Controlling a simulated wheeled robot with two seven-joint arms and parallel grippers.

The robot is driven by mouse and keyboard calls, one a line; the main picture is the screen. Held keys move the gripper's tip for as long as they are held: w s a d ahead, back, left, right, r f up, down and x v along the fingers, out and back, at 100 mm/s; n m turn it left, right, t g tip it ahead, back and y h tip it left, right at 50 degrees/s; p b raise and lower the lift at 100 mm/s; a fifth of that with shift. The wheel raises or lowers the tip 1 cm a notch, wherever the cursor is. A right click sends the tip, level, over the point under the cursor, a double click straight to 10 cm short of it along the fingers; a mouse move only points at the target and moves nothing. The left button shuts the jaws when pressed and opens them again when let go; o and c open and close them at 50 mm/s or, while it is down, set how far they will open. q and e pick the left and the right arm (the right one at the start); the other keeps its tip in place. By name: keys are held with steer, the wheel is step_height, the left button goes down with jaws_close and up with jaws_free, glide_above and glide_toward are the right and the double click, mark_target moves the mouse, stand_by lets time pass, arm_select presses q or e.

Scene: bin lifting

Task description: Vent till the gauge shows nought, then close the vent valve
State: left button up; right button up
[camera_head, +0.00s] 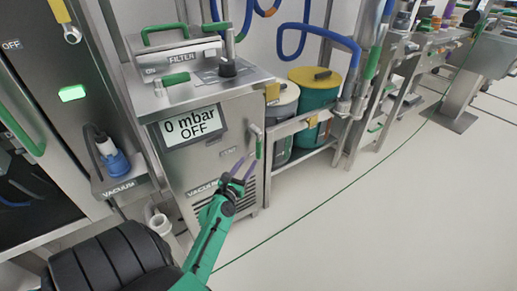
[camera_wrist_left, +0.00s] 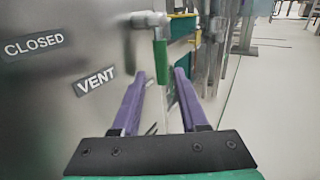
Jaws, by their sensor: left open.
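The gauge display (camera_head: 192,127) on the steel cabinet reads "0 mbar" with "OFF" below. The vent valve's green handle (camera_head: 259,149) is on the cabinet's right front and points down. In the left wrist view the green handle (camera_wrist_left: 161,62) hangs from a metal fitting, near the "CLOSED" and "VENT" labels. My left gripper (camera_head: 248,162) is open with its purple fingers pointing at the handle. In the wrist view the handle's lower end appears between the fingertips (camera_wrist_left: 161,76); I cannot tell whether they touch it. My right gripper is not in view.
A filter unit (camera_head: 185,58) with green handles sits on the cabinet top. A vacuum connector (camera_head: 113,160) is at left. Grey and green bins (camera_head: 316,95) stand behind a metal rail at right. The floor (camera_head: 370,200) at right is clear.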

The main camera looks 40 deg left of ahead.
mark_target(258, 149)
arm_select(q)
steer(key=b+x, duration=0.1)
steer(key=x, duration=0.9)
steer(key=shift+f, duration=0.1)
steer(key=shift+w, duration=0.25)
steer(key=c, duration=0.7)
jaws_close()
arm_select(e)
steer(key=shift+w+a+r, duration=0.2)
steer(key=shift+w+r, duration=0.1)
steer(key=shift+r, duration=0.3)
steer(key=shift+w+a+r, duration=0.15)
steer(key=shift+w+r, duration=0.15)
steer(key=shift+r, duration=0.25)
